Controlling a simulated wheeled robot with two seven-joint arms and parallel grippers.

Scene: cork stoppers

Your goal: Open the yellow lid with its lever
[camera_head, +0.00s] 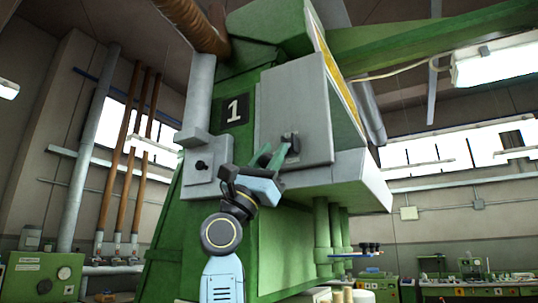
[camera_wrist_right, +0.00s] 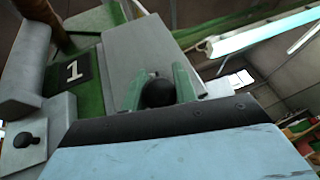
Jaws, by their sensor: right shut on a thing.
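No clearly yellow lid shows. The panel (camera_head: 292,100) that carries the dark lever looks grey, on the front of a large green machine marked 1. It also shows in the wrist view (camera_wrist_right: 150,48). A yellow strip (camera_head: 337,66) runs along the machine's side edge. My left gripper is not in view.
A grey box with a small black knob (camera_head: 201,165) is left of my right gripper. A grey ledge (camera_head: 345,178) juts out below the panel. Green pipes stand under it. Benches and green cabinets (camera_head: 40,275) stand farther off.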

